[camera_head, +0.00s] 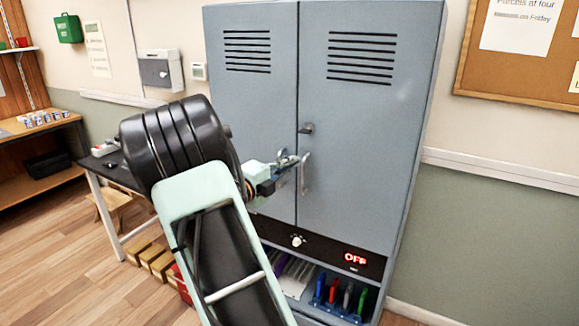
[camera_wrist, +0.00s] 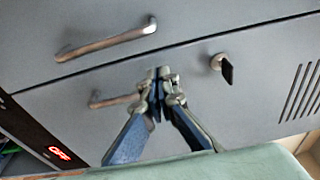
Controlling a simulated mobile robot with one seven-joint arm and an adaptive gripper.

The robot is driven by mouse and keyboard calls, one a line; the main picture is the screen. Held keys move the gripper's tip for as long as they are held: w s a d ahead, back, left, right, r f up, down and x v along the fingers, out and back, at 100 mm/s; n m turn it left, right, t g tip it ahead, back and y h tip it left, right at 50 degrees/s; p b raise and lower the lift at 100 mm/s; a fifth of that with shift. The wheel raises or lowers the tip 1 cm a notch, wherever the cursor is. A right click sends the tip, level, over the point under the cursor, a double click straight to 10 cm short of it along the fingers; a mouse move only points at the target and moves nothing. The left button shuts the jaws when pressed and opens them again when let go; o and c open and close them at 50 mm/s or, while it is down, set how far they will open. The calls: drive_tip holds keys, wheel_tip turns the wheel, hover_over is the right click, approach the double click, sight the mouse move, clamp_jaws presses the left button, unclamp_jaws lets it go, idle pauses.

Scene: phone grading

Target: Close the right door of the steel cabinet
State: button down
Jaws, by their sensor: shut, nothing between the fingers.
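The steel cabinet (camera_head: 251,110) is grey-blue with two tall doors. The right door (camera_head: 358,150) looks flush with the left door, with only a thin dark seam between them. Its bar handle (camera_head: 306,174) and dark-tipped turn knob (camera_head: 306,128) are near the seam; in the wrist view the handle (camera_wrist: 112,100) is left of my fingers and the knob (camera_wrist: 222,66) right of them. My gripper (camera_wrist: 160,76) is shut and empty in front of the right door, close to the seam. I cannot tell whether the tips touch the door. The left door's handle (camera_wrist: 105,40) also shows.
Under the doors are a control panel with a red OFF display (camera_head: 355,258) and an open bay holding coloured items (camera_head: 340,295). A table (camera_head: 108,172) stands left, with boxes (camera_head: 155,258) on the floor. My arm hides part of the left door. A cork board (camera_head: 520,80) hangs right.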

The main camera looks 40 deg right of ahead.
drive_tip(key=s+b+v, duration=0.1)
drive_tip(key=v, duration=0.9)
drive_tip(key=shift+s, duration=0.4)
